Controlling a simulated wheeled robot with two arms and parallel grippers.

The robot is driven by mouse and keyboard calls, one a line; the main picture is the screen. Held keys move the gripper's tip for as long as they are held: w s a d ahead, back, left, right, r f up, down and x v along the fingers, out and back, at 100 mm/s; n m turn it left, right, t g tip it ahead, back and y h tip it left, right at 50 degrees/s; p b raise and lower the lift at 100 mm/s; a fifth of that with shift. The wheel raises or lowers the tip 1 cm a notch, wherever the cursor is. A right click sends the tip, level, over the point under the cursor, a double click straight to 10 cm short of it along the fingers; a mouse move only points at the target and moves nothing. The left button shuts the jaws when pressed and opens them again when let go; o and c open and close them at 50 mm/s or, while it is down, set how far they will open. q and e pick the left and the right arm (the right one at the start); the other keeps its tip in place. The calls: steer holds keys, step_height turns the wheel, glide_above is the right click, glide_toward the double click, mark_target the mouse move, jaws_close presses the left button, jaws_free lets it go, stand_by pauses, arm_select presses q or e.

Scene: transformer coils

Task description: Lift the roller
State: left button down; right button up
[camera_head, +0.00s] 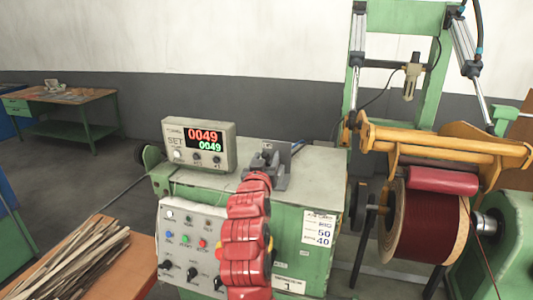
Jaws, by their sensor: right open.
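The roller (443,180) is a red cylinder under a yellow frame (450,145) at the right. It lies against the top of a large spool of dark red wire (432,222), and I cannot tell if it touches the wire. My right gripper (279,163) is grey, at the end of my red arm that rises from the bottom middle. It is open, above the green machine cabinet, left of the roller and apart from it. My left gripper is not in view.
A control box (200,145) with a lit display stands on the cabinet (325,170). A green upright frame (355,75) with cylinders rises behind the roller. Wooden strips (70,258) lie on a table at the lower left. A workbench (75,97) stands far left.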

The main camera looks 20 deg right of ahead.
steer(key=shift+w+d, duration=0.1)
steer(key=shift+w, duration=0.1)
jaws_close()
stand_by(1.4)
